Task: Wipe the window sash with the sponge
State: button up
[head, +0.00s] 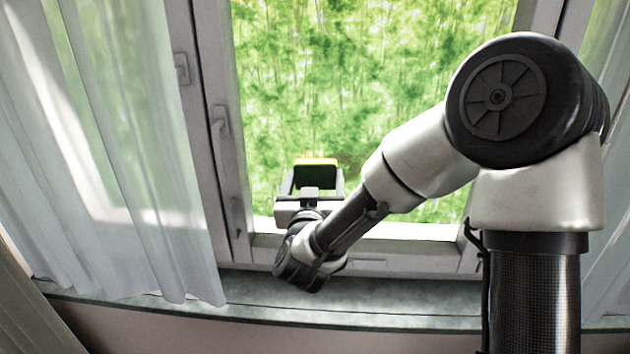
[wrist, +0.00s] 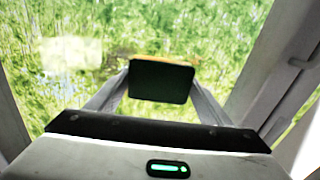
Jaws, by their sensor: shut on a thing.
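The sponge (head: 316,178) is a dark green pad with a yellow edge. My gripper (head: 315,180) is shut on it and holds it up in front of the lower part of the window pane. The sponge also shows in the wrist view (wrist: 161,82), between my two fingers. The window sash (head: 224,150) is a pale frame around the glass, with green foliage behind it. Its lower rail (head: 400,231) is partly hidden by my arm. I cannot tell whether the sponge touches the glass. In the wrist view a frame member (wrist: 275,70) runs along the right.
A sheer white curtain (head: 110,180) hangs at the left, and another (head: 608,200) at the right edge. A window handle (head: 220,122) sticks out from the left side of the frame. A grey sill (head: 390,300) runs below the window and looks bare.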

aim_at(348, 169)
jog(key=shift+w, duration=0.85)
jog(key=shift+d, duration=0.1)
jog(key=shift+d+b, duration=1.25)
jog(key=shift+d, duration=2.35)
jog(key=d+b, duration=0.2)
jog(key=d, duration=0.4)
jog(key=shift+s+d+b, duration=0.25)
jog(key=shift+d+b, duration=0.05)
jog(key=shift+b, duration=0.05)
jog(key=shift+a+b, duration=0.1)
jog(key=shift+b, duration=0.3)
